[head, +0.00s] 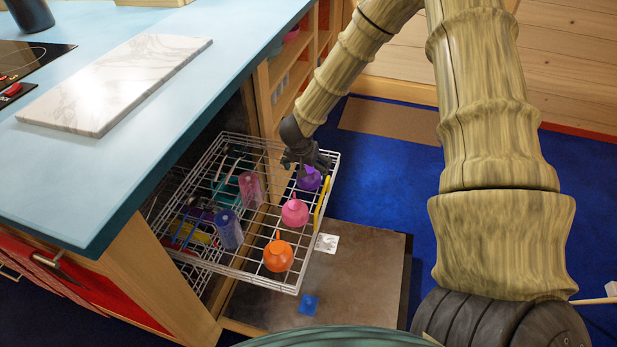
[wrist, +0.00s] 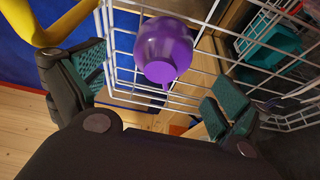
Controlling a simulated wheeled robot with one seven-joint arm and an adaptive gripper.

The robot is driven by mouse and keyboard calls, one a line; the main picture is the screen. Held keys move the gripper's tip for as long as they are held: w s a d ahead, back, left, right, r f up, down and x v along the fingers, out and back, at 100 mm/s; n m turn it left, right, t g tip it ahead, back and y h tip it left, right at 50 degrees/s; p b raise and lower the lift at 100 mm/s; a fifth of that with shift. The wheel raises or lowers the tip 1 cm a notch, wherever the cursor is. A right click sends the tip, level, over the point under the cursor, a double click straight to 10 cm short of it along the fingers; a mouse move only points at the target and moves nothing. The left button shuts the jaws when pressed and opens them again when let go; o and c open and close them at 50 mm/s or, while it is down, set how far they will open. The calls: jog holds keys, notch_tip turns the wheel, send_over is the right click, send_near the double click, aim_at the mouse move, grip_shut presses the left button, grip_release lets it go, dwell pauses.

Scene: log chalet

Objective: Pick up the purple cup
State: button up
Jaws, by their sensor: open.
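The purple cup (head: 310,181) sits at the far right corner of the white wire dishwasher rack (head: 268,208). In the wrist view the purple cup (wrist: 163,49) appears between the two fingers, with wire bars around it. My gripper (head: 307,163) is right above and at the cup in the head view, hiding part of it. In the wrist view my gripper (wrist: 160,90) is open, with one teal-padded finger on each side of the cup. I cannot tell whether either finger touches it.
The rack also holds a pink cup (head: 295,212), an orange cup (head: 278,256), a blue tumbler (head: 228,230) and a pink tumbler (head: 250,190). A yellow bar (head: 321,203) stands at the rack's right edge. The blue counter (head: 110,165) overhangs the rack's left. The open door (head: 362,270) lies below.

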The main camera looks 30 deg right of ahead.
aim_at(308, 171)
jog(key=shift+b+x, duration=0.6)
jog(key=shift+x, duration=2.25)
jog(key=shift+s, duration=0.1)
jog(key=shift+c, duration=0.3)
jog(key=c, duration=1.1)
